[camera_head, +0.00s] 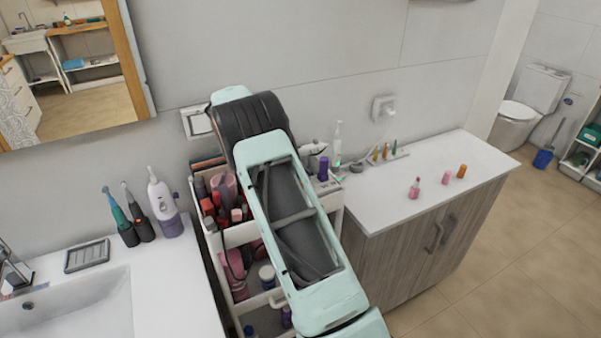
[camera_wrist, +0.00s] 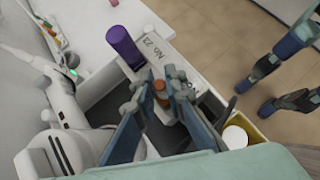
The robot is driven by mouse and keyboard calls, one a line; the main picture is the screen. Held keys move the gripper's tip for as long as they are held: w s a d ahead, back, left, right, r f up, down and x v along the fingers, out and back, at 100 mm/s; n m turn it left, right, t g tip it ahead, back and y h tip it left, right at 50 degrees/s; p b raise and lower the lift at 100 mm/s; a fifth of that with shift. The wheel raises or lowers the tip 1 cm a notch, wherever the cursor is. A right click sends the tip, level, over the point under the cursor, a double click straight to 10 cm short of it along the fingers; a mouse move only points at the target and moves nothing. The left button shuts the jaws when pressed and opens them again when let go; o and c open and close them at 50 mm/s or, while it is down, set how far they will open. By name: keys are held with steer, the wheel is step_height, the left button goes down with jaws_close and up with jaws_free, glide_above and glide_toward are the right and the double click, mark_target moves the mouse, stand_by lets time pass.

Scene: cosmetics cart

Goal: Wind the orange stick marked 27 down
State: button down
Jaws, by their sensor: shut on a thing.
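The orange-brown stick (camera_wrist: 161,91) stands between the fingertips of my gripper (camera_wrist: 160,98) in the wrist view. My gripper is shut on it, with one finger on each side. Just beyond it is a grey block (camera_wrist: 160,50) with a printed "No." label; its digits look like 22 or 27. The stick's lower end is hidden by the fingers. In the head view my arm covers the gripper and the held stick.
The cart (camera_head: 240,237) holds crowded cosmetics.

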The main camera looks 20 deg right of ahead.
steer(key=shift+d+m+g, duration=0.1)
steer(key=shift+m+g, duration=0.3)
steer(key=shift+m, duration=0.2)
steer(key=shift+y, duration=0.3)
steer(key=c, duration=2.2)
jaws_free()
steer(key=v, duration=0.7)
steer(key=shift+r, duration=0.15)
steer(key=shift+w, duration=0.15)
